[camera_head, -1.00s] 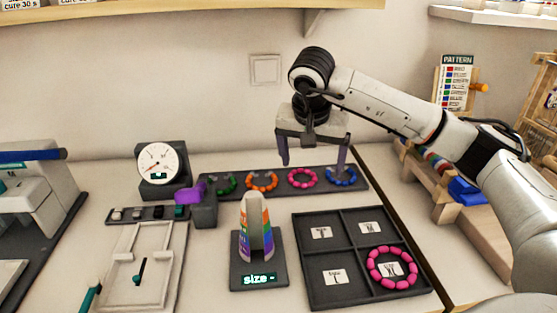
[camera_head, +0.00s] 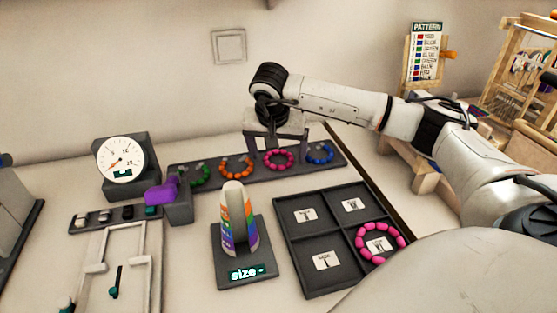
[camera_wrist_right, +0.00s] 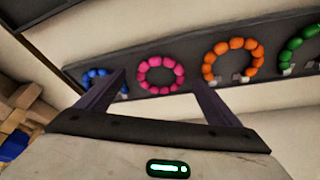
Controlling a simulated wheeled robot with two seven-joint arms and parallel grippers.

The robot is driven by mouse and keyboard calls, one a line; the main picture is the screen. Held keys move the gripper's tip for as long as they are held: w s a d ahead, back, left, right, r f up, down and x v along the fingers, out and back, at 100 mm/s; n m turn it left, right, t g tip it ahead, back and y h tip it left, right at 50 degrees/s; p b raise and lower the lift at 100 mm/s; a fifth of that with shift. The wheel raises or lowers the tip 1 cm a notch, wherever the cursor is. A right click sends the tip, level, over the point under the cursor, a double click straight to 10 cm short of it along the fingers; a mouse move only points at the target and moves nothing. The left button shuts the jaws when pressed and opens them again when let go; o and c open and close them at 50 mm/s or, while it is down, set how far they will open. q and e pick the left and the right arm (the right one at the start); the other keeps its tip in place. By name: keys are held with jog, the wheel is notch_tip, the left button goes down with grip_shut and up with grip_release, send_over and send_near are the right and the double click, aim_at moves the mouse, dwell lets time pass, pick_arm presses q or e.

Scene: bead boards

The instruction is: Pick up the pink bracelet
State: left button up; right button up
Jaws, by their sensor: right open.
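A pink bracelet (camera_head: 279,159) lies on the dark strip at the back, between the orange and blue bracelets. My right gripper (camera_head: 279,150) is open over it. In the right wrist view the pink bracelet (camera_wrist_right: 161,75) shows between the two fingers of the gripper (camera_wrist_right: 158,84), and the left finger overlaps the blue bracelet (camera_wrist_right: 104,83). I cannot tell how high the fingertips are above the strip. A second, larger pink bracelet (camera_head: 380,243) lies in the front right compartment of the dark sorting tray (camera_head: 330,230). My left gripper is not in view.
The dark strip (camera_head: 215,182) also holds a green bracelet (camera_head: 200,174), an orange bracelet (camera_head: 236,167) and a blue bracelet (camera_head: 320,153). A striped sizing cone (camera_head: 238,220) stands in front. A dial gauge (camera_head: 121,160) and a purple-topped block (camera_head: 162,191) are at left.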

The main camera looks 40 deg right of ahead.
jog(key=shift+w+d+f, duration=0.1)
jog(key=shift+f, duration=0.15)
jog(key=c, duration=1.1)
jog(key=shift+r, duration=0.15)
notch_tip(320, 180, up, 10)
jog(key=shift+f+p, duration=0.1)
jog(key=shift+p, duration=0.25)
